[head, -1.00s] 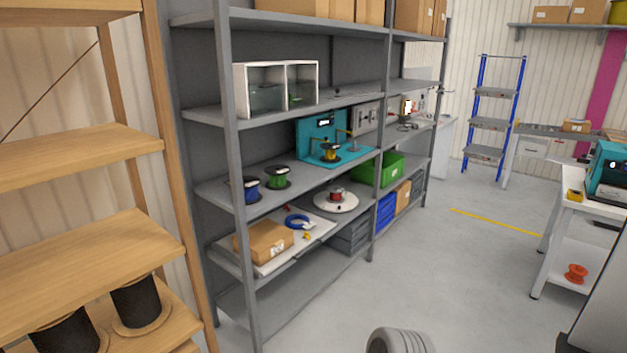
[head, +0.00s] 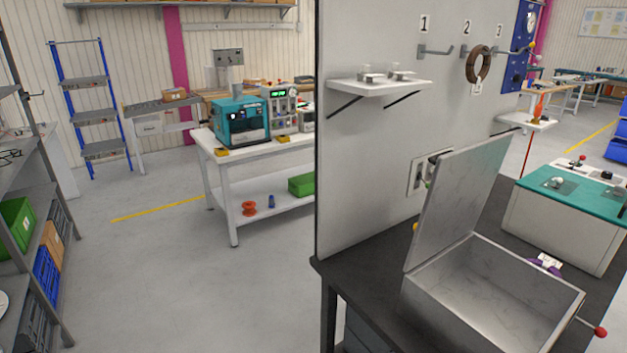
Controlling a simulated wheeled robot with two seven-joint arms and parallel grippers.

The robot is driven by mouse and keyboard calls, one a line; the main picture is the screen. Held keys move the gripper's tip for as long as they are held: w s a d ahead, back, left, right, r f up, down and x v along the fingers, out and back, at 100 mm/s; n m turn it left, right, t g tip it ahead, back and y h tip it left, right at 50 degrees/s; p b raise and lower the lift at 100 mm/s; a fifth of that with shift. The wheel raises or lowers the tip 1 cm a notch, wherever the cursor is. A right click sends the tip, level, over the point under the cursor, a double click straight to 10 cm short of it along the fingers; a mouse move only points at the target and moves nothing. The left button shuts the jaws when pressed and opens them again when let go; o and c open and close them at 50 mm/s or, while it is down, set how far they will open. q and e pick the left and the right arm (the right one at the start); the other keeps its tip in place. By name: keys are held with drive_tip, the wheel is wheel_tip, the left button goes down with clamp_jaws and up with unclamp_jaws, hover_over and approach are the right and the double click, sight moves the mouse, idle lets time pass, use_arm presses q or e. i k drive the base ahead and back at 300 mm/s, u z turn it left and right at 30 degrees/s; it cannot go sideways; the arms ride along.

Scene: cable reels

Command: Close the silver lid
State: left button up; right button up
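The silver lid (head: 458,197) stands open, tilted up and leaning slightly back, at the rear left edge of a silver metal box (head: 520,300). The box is open at the top, and the part of its inside that shows looks empty. It sits on a dark tabletop at the lower right. A thin rod with a red ball end (head: 598,331) sticks out at the box's right side. Neither of my grippers is in view.
A grey upright panel (head: 380,150) with a small white shelf and numbered hooks stands behind the dark table (head: 345,280). A teal-topped unit (head: 580,195) is right of the lid. Open floor (head: 190,270) lies left, between grey shelving and a white workbench (head: 222,160).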

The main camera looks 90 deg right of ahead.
sight(462, 180)
drive_tip(key=z, duration=2)
drive_tip(key=i, duration=2.1)
drive_tip(key=z, duration=1.15)
drive_tip(key=k, duration=0.4)
drive_tip(key=z, duration=0.75)
